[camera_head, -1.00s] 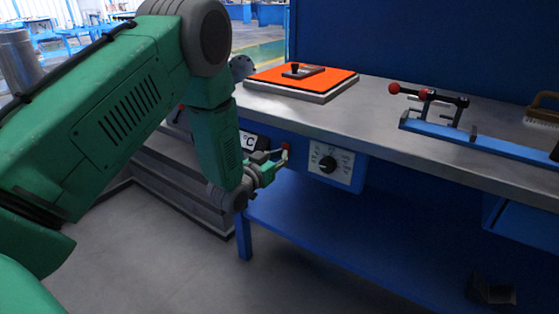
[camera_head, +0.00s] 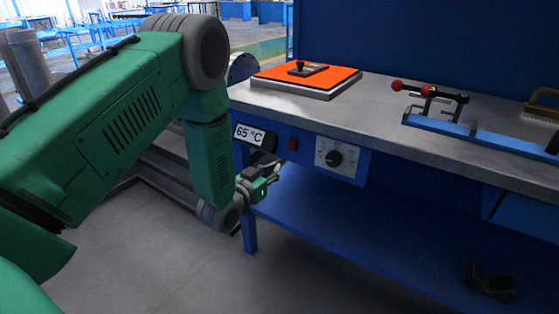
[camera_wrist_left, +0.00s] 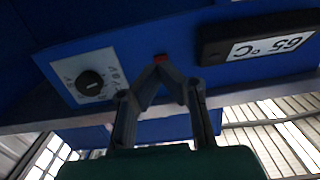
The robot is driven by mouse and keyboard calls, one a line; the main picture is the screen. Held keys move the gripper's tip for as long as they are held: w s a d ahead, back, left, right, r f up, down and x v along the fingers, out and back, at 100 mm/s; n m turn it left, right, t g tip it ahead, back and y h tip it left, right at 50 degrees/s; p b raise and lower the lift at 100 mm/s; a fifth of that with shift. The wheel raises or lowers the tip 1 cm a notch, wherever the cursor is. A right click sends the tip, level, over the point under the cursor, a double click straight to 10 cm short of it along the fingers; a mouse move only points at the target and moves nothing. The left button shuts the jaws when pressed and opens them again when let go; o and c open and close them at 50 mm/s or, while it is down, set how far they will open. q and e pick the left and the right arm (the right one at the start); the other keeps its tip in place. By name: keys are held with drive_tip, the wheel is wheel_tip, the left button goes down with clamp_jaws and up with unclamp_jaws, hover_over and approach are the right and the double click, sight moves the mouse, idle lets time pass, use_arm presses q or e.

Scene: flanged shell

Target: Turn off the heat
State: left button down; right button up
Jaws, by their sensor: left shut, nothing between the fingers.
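The control panel on the bench front carries a black dial (camera_head: 333,158) on a white scale plate and a small red switch (camera_head: 293,144) to its left. A display (camera_head: 249,134) left of the switch reads 65 °C. My left gripper (camera_head: 279,165) is shut and empty, just below and left of the red switch. In the left wrist view, the shut fingertips (camera_wrist_left: 160,72) point at the red switch (camera_wrist_left: 160,58), the dial (camera_wrist_left: 89,83) is at left and the display (camera_wrist_left: 268,46) at upper right. Whether the tips touch the switch I cannot tell. My right gripper is not in view.
On the grey bench top (camera_head: 385,107) an orange plate (camera_head: 333,78) lies at the back left. A clamp with red knobs (camera_head: 430,90) on a blue rail and a brush (camera_head: 543,108) are to the right. A blue lower shelf (camera_head: 350,225) runs underneath.

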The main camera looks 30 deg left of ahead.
use_arm(q)
drive_tip(key=s+p, duration=0.1)
drive_tip(key=s, duration=0.5)
drive_tip(key=shift+s+f, duration=0.2)
drive_tip(key=shift+f, duration=0.2)
drive_tip(key=s+d+f+g+p, duration=0.3)
drive_tip(key=s+d+f+g, duration=0.1)
drive_tip(key=s, duration=0.2)
drive_tip(key=s+d+f+g+p, duration=0.3)
drive_tip(key=s+f+g, duration=0.1)
drive_tip(key=s, duration=0.2)
drive_tip(key=s+d+g+p, duration=0.3)
drive_tip(key=s+g, duration=0.5)
drive_tip(key=s, duration=1.2)
drive_tip(key=shift+d+f+m+g, duration=0.25)
drive_tip(key=shift+f+m+g, duration=0.05)
drive_tip(key=shift+f+g, duration=0.15)
